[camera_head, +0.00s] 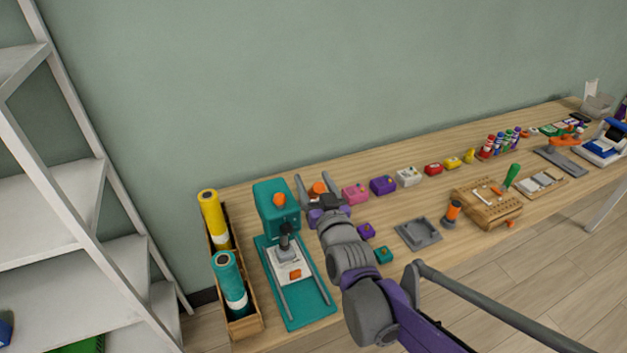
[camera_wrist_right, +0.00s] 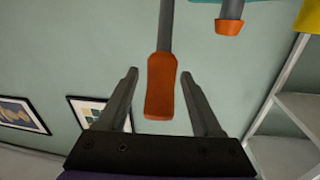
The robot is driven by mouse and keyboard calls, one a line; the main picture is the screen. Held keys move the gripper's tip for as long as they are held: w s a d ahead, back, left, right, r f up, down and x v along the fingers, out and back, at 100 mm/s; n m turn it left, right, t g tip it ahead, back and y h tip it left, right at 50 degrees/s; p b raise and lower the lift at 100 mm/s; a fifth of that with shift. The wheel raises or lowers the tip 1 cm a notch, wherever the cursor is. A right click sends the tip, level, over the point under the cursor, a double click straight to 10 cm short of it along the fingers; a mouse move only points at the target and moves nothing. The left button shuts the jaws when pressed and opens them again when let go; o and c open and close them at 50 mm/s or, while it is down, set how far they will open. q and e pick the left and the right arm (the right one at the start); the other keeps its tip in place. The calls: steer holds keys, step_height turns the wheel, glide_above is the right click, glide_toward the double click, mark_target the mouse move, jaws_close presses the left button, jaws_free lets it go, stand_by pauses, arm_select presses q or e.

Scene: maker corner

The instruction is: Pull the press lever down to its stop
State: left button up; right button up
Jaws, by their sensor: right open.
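The teal press (camera_head: 275,215) stands at the left end of the table. Its lever has an orange grip (camera_wrist_right: 162,88) on a grey rod. The orange grip also shows in the head view (camera_head: 319,188), to the right of the press head. My right gripper (camera_head: 312,179) is open around this grip. In the right wrist view the grip lies between the two open fingers (camera_wrist_right: 160,75), with gaps on both sides, and neither finger appears to touch it. My left gripper is not in view.
A wooden bin (camera_head: 247,325) with yellow and teal rolls stands left of the press. Small coloured boxes (camera_head: 383,185), a grey tray (camera_head: 418,233) and a wooden block (camera_head: 487,207) are to the right. A white shelf (camera_head: 100,200) stands at far left.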

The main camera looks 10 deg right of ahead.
steer(key=shift+w, duration=0.25)
jaws_close()
stand_by(1.4)
